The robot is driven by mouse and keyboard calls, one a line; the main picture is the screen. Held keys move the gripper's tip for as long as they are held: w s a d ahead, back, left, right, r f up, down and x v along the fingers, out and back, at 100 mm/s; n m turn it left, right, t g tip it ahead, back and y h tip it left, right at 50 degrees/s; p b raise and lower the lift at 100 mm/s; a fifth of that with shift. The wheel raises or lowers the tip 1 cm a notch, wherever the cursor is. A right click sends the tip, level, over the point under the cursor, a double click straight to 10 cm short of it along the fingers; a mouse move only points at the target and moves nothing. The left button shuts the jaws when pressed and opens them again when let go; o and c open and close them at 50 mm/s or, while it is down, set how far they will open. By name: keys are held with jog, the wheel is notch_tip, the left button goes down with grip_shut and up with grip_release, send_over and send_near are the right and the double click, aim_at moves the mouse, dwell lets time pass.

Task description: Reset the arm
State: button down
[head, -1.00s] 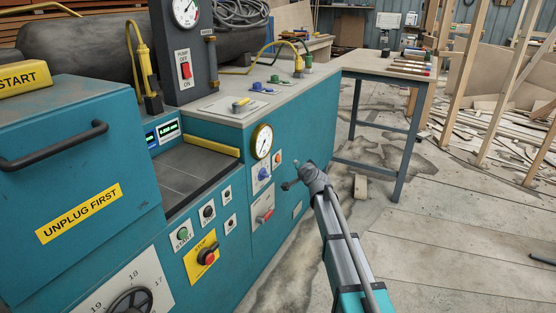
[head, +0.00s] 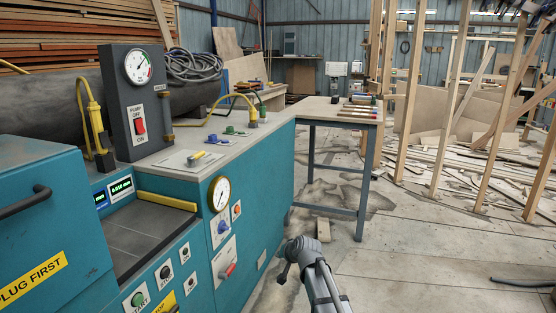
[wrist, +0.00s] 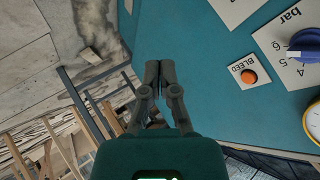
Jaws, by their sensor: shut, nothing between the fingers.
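My gripper (wrist: 159,75) is shut and empty in the wrist view, its two dark fingers together in front of the teal machine side. The head view shows my arm at the bottom centre, with the gripper end (head: 284,272) low beside the teal machine (head: 262,195) and apart from it as far as I can see. In the wrist view the orange BLEED button (wrist: 248,76) and a blue knob (wrist: 306,46) lie to the right of the fingers.
The machine carries a round gauge (head: 219,194), a red-handled switch (head: 228,271) and a pump switch (head: 140,126). A work table (head: 320,108) with tools stands behind. A small wood block (head: 323,231) lies on the floor.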

jog(key=s+d+f+n+g+h, duration=0.1)
jog(key=s+d+f+g+h, duration=0.15)
jog(key=s+d, duration=0.5)
jog(key=s+d+f+g+h, duration=0.1)
jog(key=s+d+g, duration=0.25)
jog(key=s, duration=0.75)
jog(key=s+d+f+n+g+h, duration=0.1)
jog(key=s+d+f+g+h, duration=0.1)
jog(key=s+d, duration=0.55)
notch_tip(320, 180, up, 35)
jog(key=a+p, duration=0.2)
jog(key=p, duration=3.4)
jog(key=shift+s+r, duration=0.15)
jog(key=shift+s, duration=0.25)
